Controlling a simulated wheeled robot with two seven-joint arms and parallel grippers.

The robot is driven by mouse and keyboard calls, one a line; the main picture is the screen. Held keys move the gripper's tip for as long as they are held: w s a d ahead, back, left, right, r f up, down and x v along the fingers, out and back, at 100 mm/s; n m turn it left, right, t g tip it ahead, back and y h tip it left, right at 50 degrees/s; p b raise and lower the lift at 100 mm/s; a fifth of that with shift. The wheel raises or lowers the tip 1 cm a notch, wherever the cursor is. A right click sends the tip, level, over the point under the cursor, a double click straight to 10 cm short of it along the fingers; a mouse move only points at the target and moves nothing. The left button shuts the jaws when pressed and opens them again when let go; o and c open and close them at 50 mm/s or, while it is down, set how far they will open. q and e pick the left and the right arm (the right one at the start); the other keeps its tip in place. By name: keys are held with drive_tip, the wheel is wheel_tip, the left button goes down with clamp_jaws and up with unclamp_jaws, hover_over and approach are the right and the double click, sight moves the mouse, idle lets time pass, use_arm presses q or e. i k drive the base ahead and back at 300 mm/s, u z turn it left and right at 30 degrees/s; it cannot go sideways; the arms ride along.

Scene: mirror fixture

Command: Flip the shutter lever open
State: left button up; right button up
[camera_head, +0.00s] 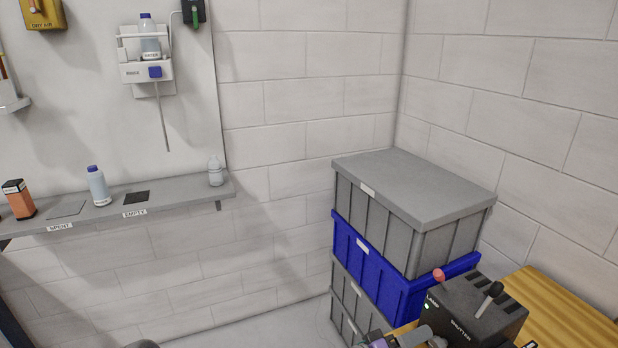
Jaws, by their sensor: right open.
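The shutter lever (491,297) is a short stick with a black knob. It stands on top of the black lamp box (470,318), behind the word SHUTTER, and leans up and to the right. The box sits at the lower right. A red knob (438,274) rises at its back left corner, near the word LAMP and a small green light. A grey cylinder (414,337) lies at its left side. My right gripper is open; its outline is hard to make out at the bottom edge, and no finger touches the lever. My left gripper is not in view.
The box stands on a wooden bench (570,312). Stacked crates, grey (425,190) and blue (370,262), stand behind it. A wall shelf (175,194) at left holds bottles. A dispenser (148,72) hangs above. The space above the lever looks clear.

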sight(496, 288)
drive_tip(key=k, duration=1)
